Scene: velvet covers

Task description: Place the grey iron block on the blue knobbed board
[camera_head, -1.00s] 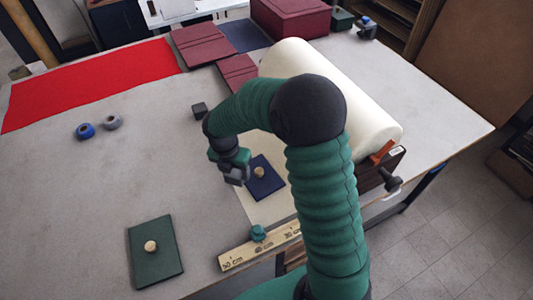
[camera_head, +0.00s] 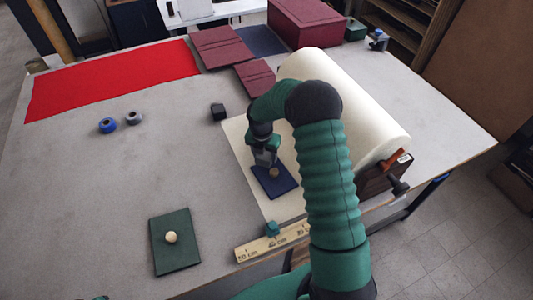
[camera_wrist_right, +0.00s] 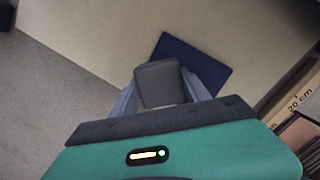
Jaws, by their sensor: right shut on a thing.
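The grey iron block (camera_wrist_right: 160,83) is held between the fingers of my right gripper in the right wrist view. In the head view the right gripper (camera_head: 264,156) is shut on it, over the far left part of the blue knobbed board. The blue board (camera_head: 283,187) lies on a cream sheet, its round wooden knob (camera_head: 274,173) just in front of the gripper. The board also shows in the right wrist view (camera_wrist_right: 205,66), partly hidden behind the block. I cannot tell whether the block touches it.
A green knobbed board (camera_head: 175,250) lies at the front left. A wooden ruler (camera_head: 258,246) with a teal piece (camera_head: 272,228) lies at the front edge. A small black block (camera_head: 217,111) stands left of the sheet, and a large cream roll (camera_head: 365,115) lies to the right.

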